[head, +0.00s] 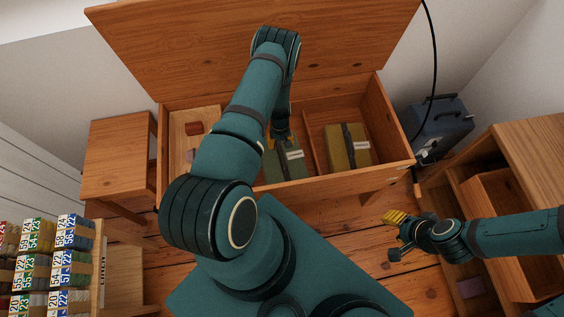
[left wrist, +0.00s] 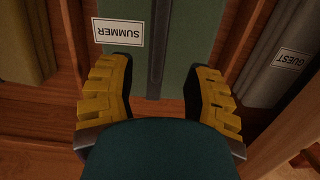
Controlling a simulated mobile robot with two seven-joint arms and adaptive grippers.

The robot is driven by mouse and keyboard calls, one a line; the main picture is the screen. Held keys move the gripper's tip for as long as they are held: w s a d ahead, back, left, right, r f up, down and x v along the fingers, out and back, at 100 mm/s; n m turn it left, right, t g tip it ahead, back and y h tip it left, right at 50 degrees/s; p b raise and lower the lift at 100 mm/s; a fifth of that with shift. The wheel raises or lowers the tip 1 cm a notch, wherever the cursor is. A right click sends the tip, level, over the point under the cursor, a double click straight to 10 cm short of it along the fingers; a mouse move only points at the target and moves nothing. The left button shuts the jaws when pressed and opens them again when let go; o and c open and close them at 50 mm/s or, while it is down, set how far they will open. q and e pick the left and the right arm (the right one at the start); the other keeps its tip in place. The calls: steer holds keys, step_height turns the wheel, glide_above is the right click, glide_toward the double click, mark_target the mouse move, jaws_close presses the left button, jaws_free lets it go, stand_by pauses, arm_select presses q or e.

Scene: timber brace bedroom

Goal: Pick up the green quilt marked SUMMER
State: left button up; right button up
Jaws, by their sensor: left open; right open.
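The green quilt (head: 286,167), folded with a dark strap, lies in the open wooden chest (head: 330,182). Its white SUMMER label shows upside down in the left wrist view, where the quilt (left wrist: 187,40) fills the top middle. My left gripper (head: 281,137) is open and empty over the quilt; its yellow fingers (left wrist: 158,75) show at either side of the quilt's near end. I cannot tell whether they touch it. My arm hides part of the quilt in the head view. My right gripper (head: 396,235) is open and empty, outside the chest at right.
An olive quilt (head: 340,155) lies right of a divider (head: 309,142). A grey quilt marked GUEST (left wrist: 276,70) lies on the other side. The raised lid (head: 200,50) stands behind. A stool (head: 118,155), blue case (head: 440,125) and wooden drawer unit (head: 540,150) flank the chest.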

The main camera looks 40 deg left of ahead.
mark_target(282, 152)
arm_select(q)
steer(key=shift+s+d+f+b, duration=0.1)
steer(key=shift+d+f+b, duration=0.15)
steer(key=shift+f, duration=0.8)
steer(key=shift+s+d+f+b, duration=0.15)
steer(key=shift+f+b, duration=0.15)
steer(key=shift+f, duration=0.7)
steer(key=shift+s+d+f+b, duration=0.1)
steer(key=shift+d+f+b, duration=0.15)
steer(key=shift+f, duration=0.8)
steer(key=shift+r, duration=0.1)
jaws_close()
